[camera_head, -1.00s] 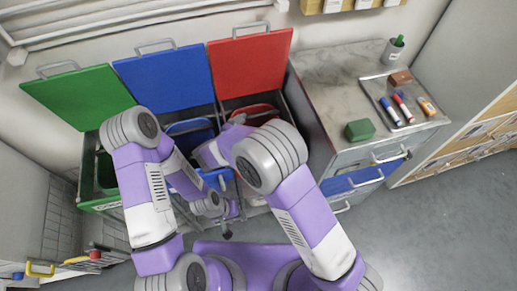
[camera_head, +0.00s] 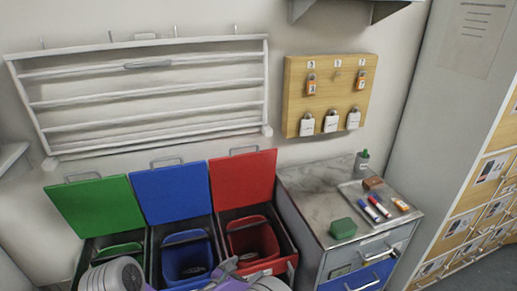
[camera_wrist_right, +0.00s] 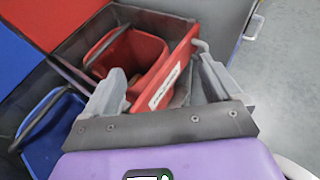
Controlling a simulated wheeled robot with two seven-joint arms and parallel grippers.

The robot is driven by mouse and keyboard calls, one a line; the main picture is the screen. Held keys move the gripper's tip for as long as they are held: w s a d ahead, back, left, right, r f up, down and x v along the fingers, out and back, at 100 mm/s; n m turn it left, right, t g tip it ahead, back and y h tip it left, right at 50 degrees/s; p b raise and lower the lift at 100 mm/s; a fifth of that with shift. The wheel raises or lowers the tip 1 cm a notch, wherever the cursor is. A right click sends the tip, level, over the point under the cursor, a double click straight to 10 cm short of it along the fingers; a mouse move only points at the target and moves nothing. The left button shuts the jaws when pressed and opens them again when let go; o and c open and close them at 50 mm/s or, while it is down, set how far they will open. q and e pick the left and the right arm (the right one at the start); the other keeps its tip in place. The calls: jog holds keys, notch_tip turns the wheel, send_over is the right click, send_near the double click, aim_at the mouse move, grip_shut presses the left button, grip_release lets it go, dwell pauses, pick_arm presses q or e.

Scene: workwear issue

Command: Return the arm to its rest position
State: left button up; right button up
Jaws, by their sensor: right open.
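My right gripper (camera_head: 228,268) shows at the bottom edge of the head view, in front of the blue and red bins. In the right wrist view its two grey fingers (camera_wrist_right: 160,88) are spread apart with nothing between them. Behind them is the red bin (camera_wrist_right: 135,55). A rounded grey and purple part of my left arm shows at the bottom left of the head view. My left gripper is out of the frame.
Green (camera_head: 95,212), blue (camera_head: 170,192) and red (camera_head: 243,182) lids stand open above their bins. A padlock board (camera_head: 327,95) and a white rack (camera_head: 150,98) are on the wall.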

jog(key=s+d+f+m+g, duration=0.3)
jog(key=d+f+g, duration=0.25)
jog(key=f, duration=0.35)
jog(key=s+d+f+m+g+y, duration=0.1)
jog(key=s+d+f+m+y, duration=0.2)
jog(key=s+m, duration=0.4)
jog(key=s+d+f+m+g+y, duration=0.2)
jog(key=s+f+m+y, duration=0.3)
jog(key=m, duration=0.7)
jog(key=s+d+f+m+g+y, duration=0.2)
jog(key=s+f+m, duration=0.4)
jog(key=s+m, duration=0.3)
jog(key=shift+d+m+y, duration=0.5)
jog(key=shift+d+y, duration=0.35)
jog(key=shift+y, duration=0.05)
